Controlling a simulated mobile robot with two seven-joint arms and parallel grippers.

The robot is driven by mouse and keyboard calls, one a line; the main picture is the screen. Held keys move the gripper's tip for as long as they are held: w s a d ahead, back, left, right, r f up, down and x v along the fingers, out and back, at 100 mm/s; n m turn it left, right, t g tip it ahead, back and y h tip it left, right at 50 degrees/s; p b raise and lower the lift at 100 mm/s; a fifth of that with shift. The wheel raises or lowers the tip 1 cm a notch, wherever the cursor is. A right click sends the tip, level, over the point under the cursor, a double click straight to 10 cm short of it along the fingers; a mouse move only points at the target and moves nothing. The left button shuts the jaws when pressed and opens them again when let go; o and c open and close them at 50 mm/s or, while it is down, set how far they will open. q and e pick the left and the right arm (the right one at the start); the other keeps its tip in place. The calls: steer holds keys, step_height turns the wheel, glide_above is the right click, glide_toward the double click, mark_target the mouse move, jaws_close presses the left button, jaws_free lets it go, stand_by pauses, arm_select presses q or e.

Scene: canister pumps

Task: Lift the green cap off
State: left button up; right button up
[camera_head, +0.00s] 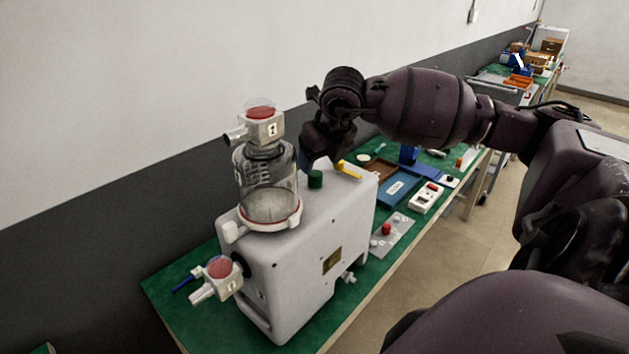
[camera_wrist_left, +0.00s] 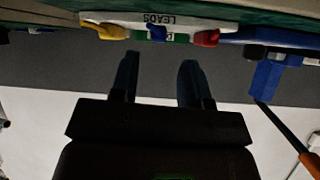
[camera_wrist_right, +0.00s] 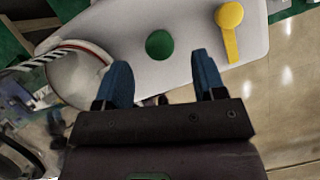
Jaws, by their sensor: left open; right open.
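The green cap (camera_head: 315,179) sits on top of the white pump housing (camera_head: 300,260), just right of the clear glass canister (camera_head: 268,185). In the right wrist view the green cap (camera_wrist_right: 159,44) shows as a round disc beyond the fingertips, roughly midway between them. My right gripper (camera_head: 306,165) is above the housing, close to the cap; its blue fingers (camera_wrist_right: 160,75) are open with nothing between them. My left gripper (camera_wrist_left: 158,75) is open and empty in the left wrist view, away from the pump. It is not seen in the head view.
A yellow lever (camera_head: 347,170) lies on the housing right of the cap. The canister carries a valve head with a red disc (camera_head: 262,112). A blue tray (camera_head: 400,188), a white box (camera_head: 426,197) and a red knob (camera_head: 386,229) are on the green bench. A leads rack (camera_wrist_left: 160,28) shows in the left wrist view.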

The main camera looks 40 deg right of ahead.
mark_target(315, 172)
steer(key=shift+b+x, duration=0.6)
steer(key=shift+x, duration=2.1)
steer(key=shift+a, duration=0.1)
steer(key=c, duration=1)
steer(key=shift+r, duration=0.15)
